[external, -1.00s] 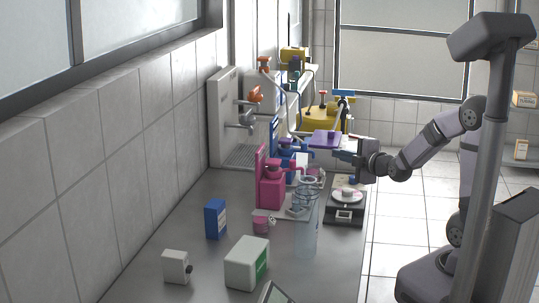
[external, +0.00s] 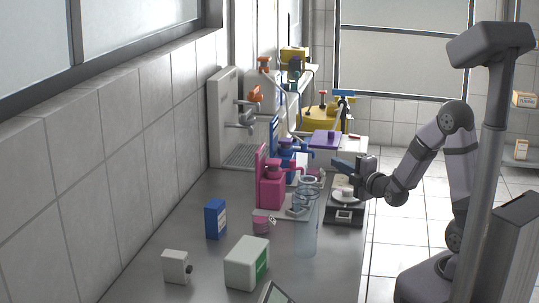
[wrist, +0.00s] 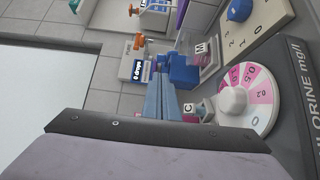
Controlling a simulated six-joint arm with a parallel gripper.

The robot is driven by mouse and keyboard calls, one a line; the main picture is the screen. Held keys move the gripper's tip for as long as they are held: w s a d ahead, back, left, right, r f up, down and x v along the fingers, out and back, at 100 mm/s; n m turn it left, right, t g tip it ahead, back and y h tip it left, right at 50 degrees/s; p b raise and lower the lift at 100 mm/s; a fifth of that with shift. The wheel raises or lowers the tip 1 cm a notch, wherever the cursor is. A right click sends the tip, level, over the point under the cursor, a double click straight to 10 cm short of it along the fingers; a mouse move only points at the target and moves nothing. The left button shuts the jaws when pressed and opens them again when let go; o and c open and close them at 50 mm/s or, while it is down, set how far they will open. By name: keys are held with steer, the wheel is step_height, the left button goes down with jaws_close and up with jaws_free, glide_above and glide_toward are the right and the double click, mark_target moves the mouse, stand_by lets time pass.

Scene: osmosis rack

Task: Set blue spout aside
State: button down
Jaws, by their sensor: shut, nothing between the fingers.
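The blue dispenser (external: 287,157), with its blue spout (external: 305,153) pointing right, stands on the bench behind the pink dispenser (external: 270,190). My gripper (external: 338,162) is to the right of the spout, above the bench near the dial instrument, and looks apart from it. Its blue-grey fingers (wrist: 160,98) are shut with nothing visible between them. In the wrist view a blue body (wrist: 184,72) shows just past the fingertips; whether this is the spout itself I cannot tell.
The dial instrument (wrist: 250,92) lies close beside the fingers in the wrist view. A clear cylinder (external: 308,215) stands in front of the pink dispenser. A purple-topped piece (external: 325,138) lies behind my gripper. The near bench has free room among a few boxes.

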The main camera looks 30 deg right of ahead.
mark_target(306, 147)
steer(key=w+p, duration=0.4)
steer(key=w, duration=1)
